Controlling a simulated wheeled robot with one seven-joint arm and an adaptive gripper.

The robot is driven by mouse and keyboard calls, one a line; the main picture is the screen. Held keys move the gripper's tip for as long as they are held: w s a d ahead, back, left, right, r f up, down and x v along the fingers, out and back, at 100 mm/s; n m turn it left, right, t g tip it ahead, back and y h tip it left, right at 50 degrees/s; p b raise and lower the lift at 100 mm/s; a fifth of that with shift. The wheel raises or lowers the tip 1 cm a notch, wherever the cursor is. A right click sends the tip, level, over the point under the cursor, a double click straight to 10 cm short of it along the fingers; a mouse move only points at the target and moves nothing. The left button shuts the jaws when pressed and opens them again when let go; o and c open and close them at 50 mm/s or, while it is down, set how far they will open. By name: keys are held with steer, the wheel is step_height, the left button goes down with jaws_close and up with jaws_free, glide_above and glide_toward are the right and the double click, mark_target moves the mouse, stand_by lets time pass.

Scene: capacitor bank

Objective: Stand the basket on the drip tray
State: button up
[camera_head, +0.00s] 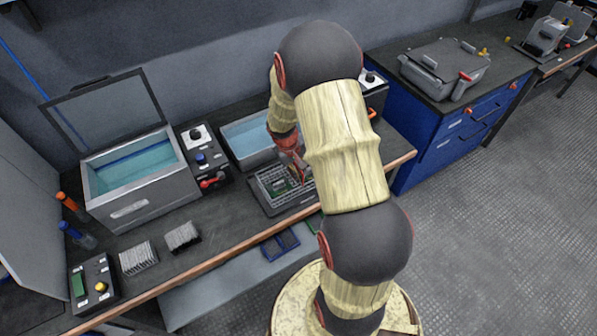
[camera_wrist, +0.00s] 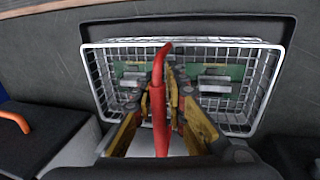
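The wire basket (camera_head: 272,182) is a silver mesh box with green circuit boards in it. It is over or in a shallow dark grey tray, which looks like the drip tray (camera_head: 268,207), near the bench's front edge. Whether its base touches the tray is hidden. In the wrist view the basket (camera_wrist: 100,85) looks level, with a red handle (camera_wrist: 158,118) rising from its middle. My gripper (camera_wrist: 163,90) is above the basket, its yellow fingers close on both sides of the handle, seemingly gripping it. In the head view my gripper (camera_head: 297,168) is partly hidden by my arm.
A water-filled tank (camera_head: 245,138) stands behind the tray. A larger lidded tank (camera_head: 138,175) and a control box (camera_head: 203,160) stand left. Two small finned blocks (camera_head: 182,237) and a button box (camera_head: 92,283) are at front left. A blue cabinet (camera_head: 450,135) stands right.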

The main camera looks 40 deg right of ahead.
steer(key=shift+o, duration=1.3)
steer(key=shift+r, duration=0.1)
steer(key=a+r+t+p, duration=0.15)
steer(key=a+r, duration=0.25)
steer(key=r, duration=0.6)
steer(key=a+r+p, duration=0.2)
steer(key=a+r, duration=0.2)
steer(key=r, duration=0.6)
steer(key=s+a+r+n+t+y, duration=0.1)
steer(key=s+a+r+t, duration=0.1)
steer(key=s+a+r, duration=0.5)
steer(key=s+a+r+n+t+y, duration=0.1)
steer(key=s+a+r+t, duration=0.1)
steer(key=s+a+r, duration=0.5)
steer(key=a+r, duration=0.4)
steer(key=a, duration=0.1)
steer(key=shift+s+n+t, duration=0.25)
steer(key=shift+n+t, duration=0.05)
steer(key=shift+t, duration=0.05)
steer(key=shift+c, duration=1.2)
